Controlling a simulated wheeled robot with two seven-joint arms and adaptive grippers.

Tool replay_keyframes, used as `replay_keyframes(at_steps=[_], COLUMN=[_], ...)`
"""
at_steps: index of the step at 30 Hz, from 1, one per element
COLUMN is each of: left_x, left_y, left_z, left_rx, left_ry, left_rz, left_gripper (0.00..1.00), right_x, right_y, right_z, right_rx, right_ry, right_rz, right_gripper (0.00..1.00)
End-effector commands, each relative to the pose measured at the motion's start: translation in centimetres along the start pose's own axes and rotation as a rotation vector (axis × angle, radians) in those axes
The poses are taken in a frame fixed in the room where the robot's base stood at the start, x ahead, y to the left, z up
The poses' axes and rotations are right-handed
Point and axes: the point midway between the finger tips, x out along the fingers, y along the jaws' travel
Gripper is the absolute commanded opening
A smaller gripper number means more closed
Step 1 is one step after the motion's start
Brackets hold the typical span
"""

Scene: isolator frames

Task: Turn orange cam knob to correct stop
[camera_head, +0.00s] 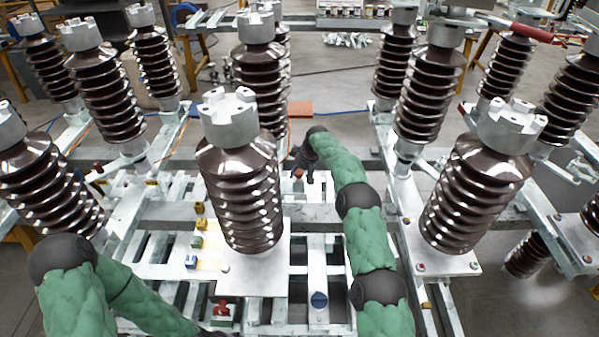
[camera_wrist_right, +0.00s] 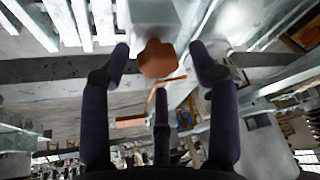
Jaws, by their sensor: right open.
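The orange cam knob (camera_wrist_right: 158,58) shows in the right wrist view as a lobed orange cap on a pale mount. In the head view a small orange spot that looks like it (camera_head: 298,173) sits behind the front middle insulator, beside my right gripper (camera_head: 305,165). My right gripper (camera_wrist_right: 160,62) is open, with one dark finger on each side of the knob and a third below it in the picture. Gaps show between the fingers and the knob; contact cannot be seen. My left arm enters at the lower left of the head view, and its gripper is not visible.
Brown ribbed insulators, such as the front middle one (camera_head: 240,190), stand around the work area. A red knob (camera_head: 222,308) and a blue round part (camera_head: 319,300) are at the front. A light plate (camera_head: 262,275) and open metal frame bars lie below.

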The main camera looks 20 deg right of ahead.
Motion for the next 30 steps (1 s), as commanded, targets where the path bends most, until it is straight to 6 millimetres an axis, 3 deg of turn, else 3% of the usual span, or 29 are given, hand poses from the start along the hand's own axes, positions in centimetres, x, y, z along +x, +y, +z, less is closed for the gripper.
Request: replay_keyframes(at_steps=[11, 17, 18, 30], left_x=[0.06, 0.06, 0.06, -0.05], left_y=[-0.02, -0.02, -0.02, 0.02], left_z=[-0.01, -0.01, -0.01, 0.0], left_rx=[0.0, 0.0, 0.0, 0.0], left_ry=[0.0, 0.0, 0.0, 0.0], left_rz=[0.0, 0.0, 0.0, 0.0], left_gripper=[0.61, 0.61, 0.61, 0.61], right_x=[0.35, 0.35, 0.34, 0.22], right_y=[0.02, 0.0, -0.02, -0.2], right_z=[-0.03, -0.05, -0.08, -0.31], right_rx=[0.0, 0.0, 0.0, 0.048], right_ry=[0.001, 0.001, 0.002, 0.005], right_rz=[0.001, 0.0, 0.0, 0.021], right_gripper=[0.61, 0.1, 0.08, 0.08])
